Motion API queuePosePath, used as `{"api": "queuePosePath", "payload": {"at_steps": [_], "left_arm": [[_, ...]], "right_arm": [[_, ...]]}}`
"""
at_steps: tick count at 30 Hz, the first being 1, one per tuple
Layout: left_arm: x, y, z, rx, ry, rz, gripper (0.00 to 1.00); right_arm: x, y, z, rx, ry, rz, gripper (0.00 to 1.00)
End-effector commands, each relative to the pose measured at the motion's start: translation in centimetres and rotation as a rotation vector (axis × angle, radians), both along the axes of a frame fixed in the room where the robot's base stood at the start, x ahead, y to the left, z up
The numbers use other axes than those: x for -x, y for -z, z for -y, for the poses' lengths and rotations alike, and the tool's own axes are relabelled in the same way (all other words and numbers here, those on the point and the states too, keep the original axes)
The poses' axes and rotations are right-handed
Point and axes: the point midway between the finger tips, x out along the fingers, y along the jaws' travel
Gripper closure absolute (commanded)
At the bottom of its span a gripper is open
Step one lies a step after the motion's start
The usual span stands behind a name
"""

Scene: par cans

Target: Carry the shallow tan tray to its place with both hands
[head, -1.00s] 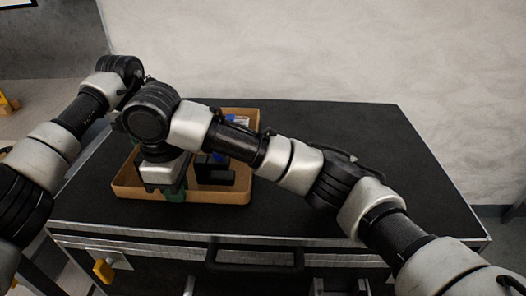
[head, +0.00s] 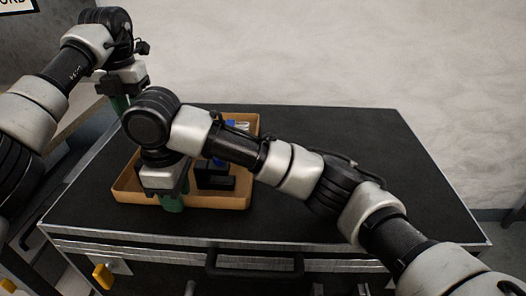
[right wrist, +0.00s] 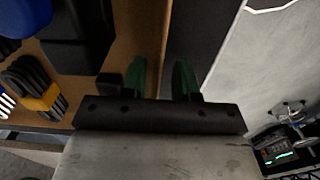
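The shallow tan tray (head: 225,201) lies on the dark top of a cabinet, left of centre. It holds a black blocky object (head: 215,179) and something blue (head: 232,127). My right gripper (head: 172,203) points down at the tray's near side. In the right wrist view its green fingers (right wrist: 160,80) straddle the tray's wall, one inside and one outside, with a gap between them. My left gripper (head: 119,104) hangs above the cabinet's far left edge, apart from the tray; its fingers show too little to tell their opening. My right arm hides the tray's middle.
The cabinet top (head: 340,150) is clear to the right of the tray. A pale wall stands behind it. A yellow piece (head: 103,276) is at the cabinet's front left, beside a dark drawer handle (head: 255,266). The wrist view shows a black-and-yellow tool (right wrist: 38,88) in the tray.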

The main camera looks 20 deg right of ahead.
Motion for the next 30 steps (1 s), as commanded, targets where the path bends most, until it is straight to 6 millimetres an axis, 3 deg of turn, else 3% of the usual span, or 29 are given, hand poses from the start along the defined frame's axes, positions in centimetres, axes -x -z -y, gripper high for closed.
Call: {"api": "queuePosePath", "payload": {"at_steps": [4,10,24,30], "left_arm": [[0.0,-1.7,0.0,0.000,0.000,-0.001,0.70],[0.0,-2.3,0.0,0.001,0.001,-0.001,0.70],[0.0,-2.2,0.0,0.001,0.001,-0.001,0.70],[0.0,-2.2,0.0,0.001,0.001,-0.001,0.70]], "right_arm": [[0.0,0.0,0.0,0.000,0.000,0.000,0.70],[-0.1,-1.0,0.0,0.000,0.001,0.003,0.70],[-0.1,-10.1,0.0,0.001,0.002,0.004,0.70],[0.0,-11.8,0.0,0.000,0.001,0.001,0.70]]}}
